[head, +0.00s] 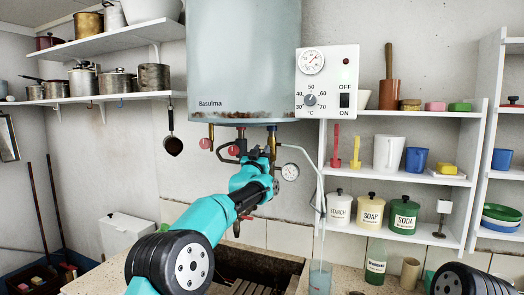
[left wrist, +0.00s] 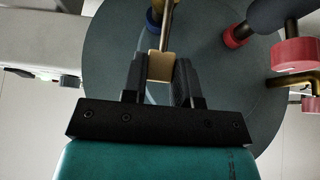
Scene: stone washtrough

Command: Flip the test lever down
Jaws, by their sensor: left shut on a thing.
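The boiler (head: 243,60), a pale blue-grey cylinder marked Basulma, hangs on the wall with several pipes under it. My left gripper (head: 260,156) is raised just under its bottom. In the left wrist view, my gripper's black fingers (left wrist: 160,78) are shut on the squared brass end of a lever (left wrist: 160,64), whose thin shaft runs up out of the picture. I take this to be the test lever. In the head view the gripper mostly hides it, so its angle cannot be told. My right gripper is out of view.
Red valve knobs (head: 206,143) and a round gauge (head: 290,172) sit close beside the gripper. A control panel (head: 327,82) is on the wall to the right. Shelves (head: 430,178) with jars stand further right. The stone trough (head: 235,272) lies below.

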